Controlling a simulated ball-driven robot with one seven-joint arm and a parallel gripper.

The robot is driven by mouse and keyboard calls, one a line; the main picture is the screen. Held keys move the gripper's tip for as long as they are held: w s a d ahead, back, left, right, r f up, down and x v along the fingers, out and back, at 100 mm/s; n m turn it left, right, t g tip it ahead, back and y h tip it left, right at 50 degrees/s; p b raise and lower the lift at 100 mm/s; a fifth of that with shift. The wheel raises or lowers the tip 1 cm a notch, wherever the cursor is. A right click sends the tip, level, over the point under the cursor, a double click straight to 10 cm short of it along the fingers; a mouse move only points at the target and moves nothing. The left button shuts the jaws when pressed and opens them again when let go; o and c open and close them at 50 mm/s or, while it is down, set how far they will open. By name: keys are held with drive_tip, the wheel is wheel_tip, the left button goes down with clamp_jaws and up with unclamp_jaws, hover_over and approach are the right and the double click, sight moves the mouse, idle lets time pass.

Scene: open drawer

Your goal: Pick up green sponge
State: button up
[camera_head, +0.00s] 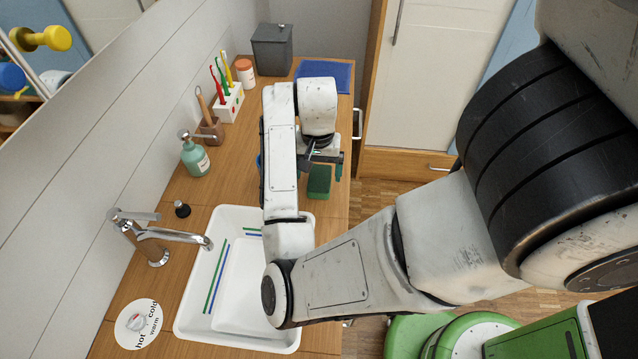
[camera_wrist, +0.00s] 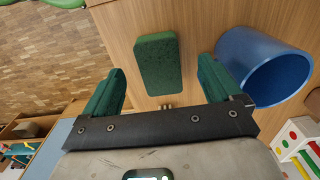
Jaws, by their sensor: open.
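The green sponge (camera_head: 319,181) lies flat on the wooden counter, just beyond the sink's far right corner in the head view. In the wrist view the sponge (camera_wrist: 158,64) is a dark green block, ahead of my gripper and between the lines of its fingers. My gripper (camera_wrist: 160,87) is open and empty, with one green-padded finger on each side. It does not touch the sponge in this view. In the head view my gripper (camera_head: 330,165) is beside and above the sponge, partly hidden by my arm.
The white sink (camera_head: 200,318) lies nearer. A soap bottle (camera_head: 195,158), toothbrush holder (camera_head: 229,103), grey bin (camera_head: 272,49) and blue cloth (camera_head: 338,75) are also on the counter. The counter edge is close to the sponge.

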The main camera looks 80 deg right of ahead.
sight(319, 183)
drive_tip(key=shift+s+f, duration=0.1)
drive_tip(key=shift+f, duration=2.25)
drive_tip(key=shift+c, duration=0.4)
drive_tip(key=c, duration=1)
drive_tip(key=shift+c, duration=0.2)
